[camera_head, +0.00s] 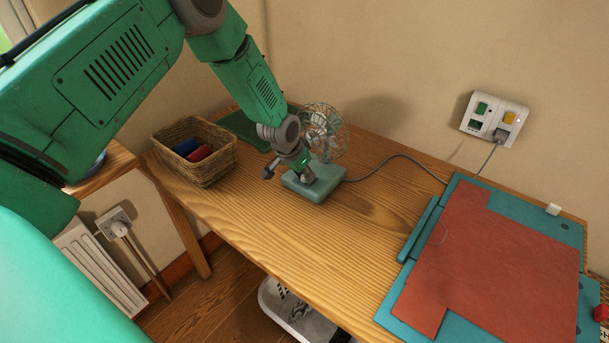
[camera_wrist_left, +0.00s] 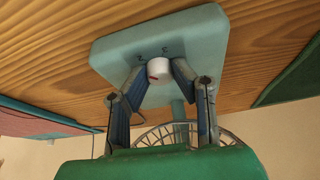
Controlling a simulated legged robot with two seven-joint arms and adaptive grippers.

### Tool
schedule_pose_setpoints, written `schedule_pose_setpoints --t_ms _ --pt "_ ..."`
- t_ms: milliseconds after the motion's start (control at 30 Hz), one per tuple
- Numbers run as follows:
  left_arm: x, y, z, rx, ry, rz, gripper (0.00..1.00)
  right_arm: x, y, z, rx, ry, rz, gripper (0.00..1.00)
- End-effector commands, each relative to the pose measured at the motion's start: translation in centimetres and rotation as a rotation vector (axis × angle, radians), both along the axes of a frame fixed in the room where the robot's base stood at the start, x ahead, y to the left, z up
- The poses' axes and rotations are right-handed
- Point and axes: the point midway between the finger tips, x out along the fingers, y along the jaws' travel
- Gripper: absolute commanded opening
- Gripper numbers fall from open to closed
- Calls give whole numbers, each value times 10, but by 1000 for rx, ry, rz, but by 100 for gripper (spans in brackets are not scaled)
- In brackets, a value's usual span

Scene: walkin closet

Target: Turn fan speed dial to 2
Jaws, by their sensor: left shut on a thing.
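The fan stands on the wooden table, with a teal base (camera_head: 315,182) and a round wire cage (camera_head: 324,131) behind my left gripper. In the left wrist view, the base (camera_wrist_left: 205,35) fills the upper middle and a white dial (camera_wrist_left: 158,68) with a red mark sits on it. My left gripper (camera_wrist_left: 159,72) is shut on the dial, a fingertip on either side. In the head view my left gripper (camera_head: 303,176) is at the base and its fingers hide the dial. My right gripper is not in view.
A wicker basket (camera_head: 193,164) with red and blue items stands left of the fan. A teal board with a red sheet (camera_head: 505,255) lies at the right. A cord (camera_head: 400,157) runs to a wall socket (camera_head: 494,119).

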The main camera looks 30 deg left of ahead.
Motion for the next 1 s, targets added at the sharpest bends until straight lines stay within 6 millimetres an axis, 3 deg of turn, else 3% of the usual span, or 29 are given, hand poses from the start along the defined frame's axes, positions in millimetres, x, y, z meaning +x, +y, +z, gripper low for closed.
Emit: schedule_pose_setpoints --t_ms 100,133,167,567,1000 --pt "0 1 0 2 1 2 0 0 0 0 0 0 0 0" --pt "0 1 0 2 1 2 32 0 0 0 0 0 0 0" --pt "0 1 0 2 1 2 42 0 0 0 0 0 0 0" --pt "-2 1 5 1 0 1 42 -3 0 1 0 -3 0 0" --pt "-33 7 83 0 -1 2 42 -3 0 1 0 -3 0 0"
